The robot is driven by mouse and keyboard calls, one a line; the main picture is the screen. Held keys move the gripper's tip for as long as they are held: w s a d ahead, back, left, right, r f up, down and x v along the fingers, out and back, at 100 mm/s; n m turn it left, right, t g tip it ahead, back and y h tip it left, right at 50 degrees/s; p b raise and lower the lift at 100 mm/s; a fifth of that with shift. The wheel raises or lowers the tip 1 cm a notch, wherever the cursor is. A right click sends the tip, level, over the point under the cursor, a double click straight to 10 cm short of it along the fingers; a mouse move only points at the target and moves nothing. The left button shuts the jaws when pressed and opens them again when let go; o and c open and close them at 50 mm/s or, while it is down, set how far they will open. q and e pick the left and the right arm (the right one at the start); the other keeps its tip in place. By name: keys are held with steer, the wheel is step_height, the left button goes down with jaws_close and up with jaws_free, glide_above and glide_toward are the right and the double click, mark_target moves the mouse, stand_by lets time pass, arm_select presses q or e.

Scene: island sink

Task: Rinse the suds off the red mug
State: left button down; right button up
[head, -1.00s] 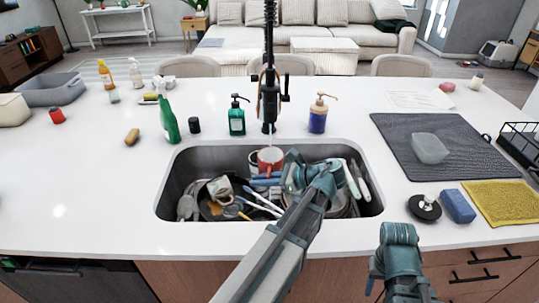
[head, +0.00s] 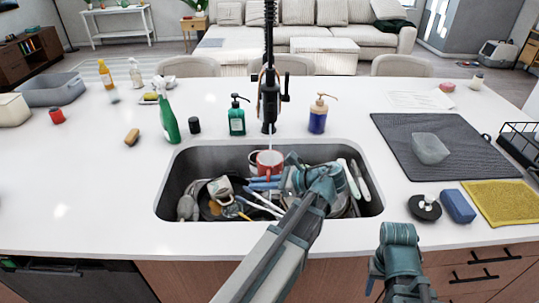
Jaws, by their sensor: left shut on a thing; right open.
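The red mug (head: 265,168) is held at the back of the sink, below the black faucet (head: 268,104). Its pale inside shows at the top; suds are too small to make out. A thin pale line runs from the faucet down toward the mug and looks like water. My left gripper (head: 284,172) reaches into the sink from the front and is shut at the mug's right side; its fingertips are partly hidden by the wrist. My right arm stands at the front right of the counter, and its gripper fingers do not show.
The sink (head: 172,180) is crowded with dishes and utensils, including another mug (head: 220,188). A green soap bottle (head: 237,118) and a blue bottle (head: 318,116) stand behind it. A black stopper (head: 425,207) and blue sponge (head: 458,206) lie right.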

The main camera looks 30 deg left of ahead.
stand_by(0.6)
arm_select(q)
steer(key=s+d+r+p, duration=0.2)
steer(key=s+r+p, duration=0.2)
steer(key=shift+s, duration=0.3)
stand_by(0.5)
